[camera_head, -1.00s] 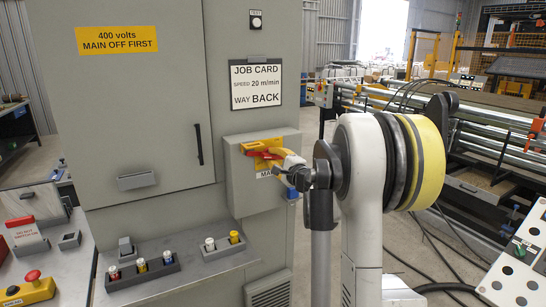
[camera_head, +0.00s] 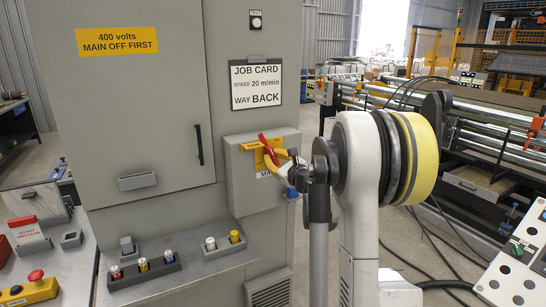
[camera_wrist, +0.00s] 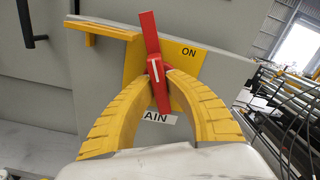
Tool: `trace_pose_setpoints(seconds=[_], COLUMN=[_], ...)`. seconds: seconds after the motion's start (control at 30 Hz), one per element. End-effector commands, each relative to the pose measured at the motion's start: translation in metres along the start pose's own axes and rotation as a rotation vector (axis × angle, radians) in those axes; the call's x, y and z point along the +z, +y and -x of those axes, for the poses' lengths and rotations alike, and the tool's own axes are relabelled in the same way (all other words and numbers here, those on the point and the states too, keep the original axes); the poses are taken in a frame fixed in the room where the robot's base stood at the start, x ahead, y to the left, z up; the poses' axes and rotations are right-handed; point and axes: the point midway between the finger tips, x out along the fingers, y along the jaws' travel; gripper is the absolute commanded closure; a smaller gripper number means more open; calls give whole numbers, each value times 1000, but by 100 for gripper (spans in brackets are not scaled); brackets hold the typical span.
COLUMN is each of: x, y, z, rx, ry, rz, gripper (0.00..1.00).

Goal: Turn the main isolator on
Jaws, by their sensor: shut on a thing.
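The main isolator's red handle (camera_head: 267,148) sits on a yellow plate (camera_head: 262,165) on the grey box at the right side of the cabinet. The handle now stands near upright, tilted a little. In the wrist view the red handle (camera_wrist: 156,62) has a white line, and the word "ON" shows to its upper right on the yellow plate (camera_wrist: 189,62). My gripper (camera_wrist: 160,75) has its two yellow ribbed fingers closed on the handle from both sides. In the head view my gripper (camera_head: 275,158) is partly hidden by its wrist.
A yellow ledge (camera_wrist: 100,31) juts out at the handle's upper left. The job card (camera_head: 256,84) hangs above the box. Fuse holders (camera_head: 144,267) stand on the shelf below. A red and yellow stop button (camera_head: 35,281) is at lower left.

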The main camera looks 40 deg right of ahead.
Motion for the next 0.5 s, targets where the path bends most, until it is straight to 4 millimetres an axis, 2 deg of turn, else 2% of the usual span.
trace_pose_setpoints(seconds=[0.2, 0.5], x=[1, 1], y=[0, 0], z=[0, 0], rx=[0, 0], ry=[0, 0], rz=[-184, -361], gripper=[100, 100])
